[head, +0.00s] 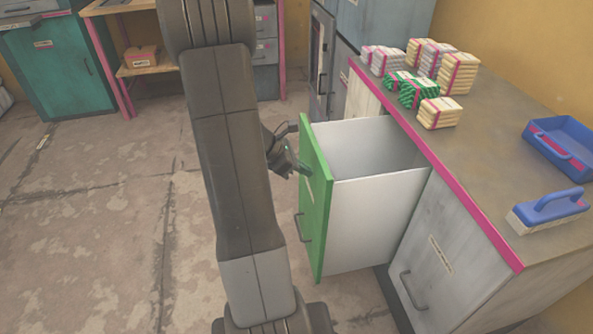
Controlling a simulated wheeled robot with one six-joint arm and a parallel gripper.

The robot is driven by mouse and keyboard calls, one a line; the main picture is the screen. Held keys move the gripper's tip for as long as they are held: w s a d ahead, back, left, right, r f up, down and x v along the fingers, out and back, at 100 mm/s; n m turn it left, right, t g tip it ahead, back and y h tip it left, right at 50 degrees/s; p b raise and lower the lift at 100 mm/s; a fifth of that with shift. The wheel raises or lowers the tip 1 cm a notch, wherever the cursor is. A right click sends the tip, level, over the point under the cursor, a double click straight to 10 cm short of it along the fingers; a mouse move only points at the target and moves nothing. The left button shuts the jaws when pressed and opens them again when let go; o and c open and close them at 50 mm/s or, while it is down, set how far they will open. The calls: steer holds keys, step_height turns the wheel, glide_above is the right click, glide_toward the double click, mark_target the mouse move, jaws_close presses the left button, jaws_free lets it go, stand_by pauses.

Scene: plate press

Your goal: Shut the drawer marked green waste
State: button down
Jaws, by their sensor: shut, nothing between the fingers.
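A drawer with a green front (318,215) stands pulled out from the grey cabinet under the counter. Its white side and the inside of its bin show, and the visible part of the inside looks empty. A dark handle and a pale label sit on the front; the label's words are too small to read. My gripper (303,170) is shut and empty at the upper part of the green front, on its outer side. I cannot tell whether the fingertips touch the front. My arm hides part of the floor to the left.
A grey cabinet door (440,255) beside the drawer is shut. A teal cabinet (65,70) stands at the far left. The floor left of the drawer is clear.

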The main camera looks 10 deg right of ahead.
stand_by(0.3)
steer(key=w+d, duration=0.1)
steer(key=d, duration=2.7)
steer(key=shift+d, duration=0.15)
steer(key=shift+r, duration=0.2)
steer(key=a+r+p, duration=0.2)
steer(key=a+r, duration=0.4)
steer(key=a, duration=0.5)
steer(key=shift+s+a+r, duration=0.2)
steer(key=shift+r, duration=0.15)
